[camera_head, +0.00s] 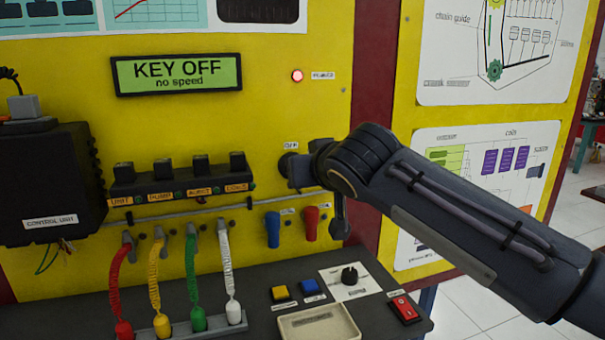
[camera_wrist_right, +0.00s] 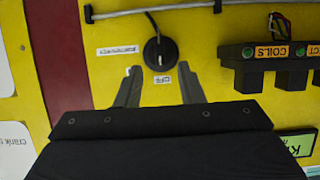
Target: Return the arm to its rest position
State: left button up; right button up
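My right arm (camera_head: 450,205) reaches in from the right across the yellow panel. My right gripper (camera_head: 296,172) is at the key switch (camera_head: 284,163) under the OFF label (camera_head: 291,145), partly hiding it. In the right wrist view my right gripper (camera_wrist_right: 159,88) is open, its two fingers apart with nothing between them but panel and the OFF label (camera_wrist_right: 162,79). The round black key switch (camera_wrist_right: 158,53) lies just beyond the fingertips, apart from them in the picture. My left gripper is not in view.
The display (camera_head: 177,74) reads KEY OFF, no speed. A red lamp (camera_head: 297,76) is lit. Labelled black connectors (camera_head: 181,175) stick out left of my gripper. Blue (camera_head: 273,229) and red (camera_head: 311,222) handles hang below it.

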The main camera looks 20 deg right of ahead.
jog(key=shift+v, duration=0.9)
jog(key=s+d+f+g, duration=0.2)
jog(key=s+d+f, duration=0.1)
jog(key=s+f, duration=0.35)
jog(key=s+d+f+g, duration=0.25)
jog(key=s+f, duration=0.25)
jog(key=f, duration=0.3)
jog(key=s+a+f+m+g+y, duration=0.2)
jog(key=s+f+g+y, duration=0.1)
jog(key=s+f, duration=1.3)
notch_tip(320, 180, up, 12)
jog(key=p, duration=1.3)
jog(key=shift+s+a, duration=0.15)
jog(key=shift+s, duration=0.1)
jog(key=shift+g, duration=0.25)
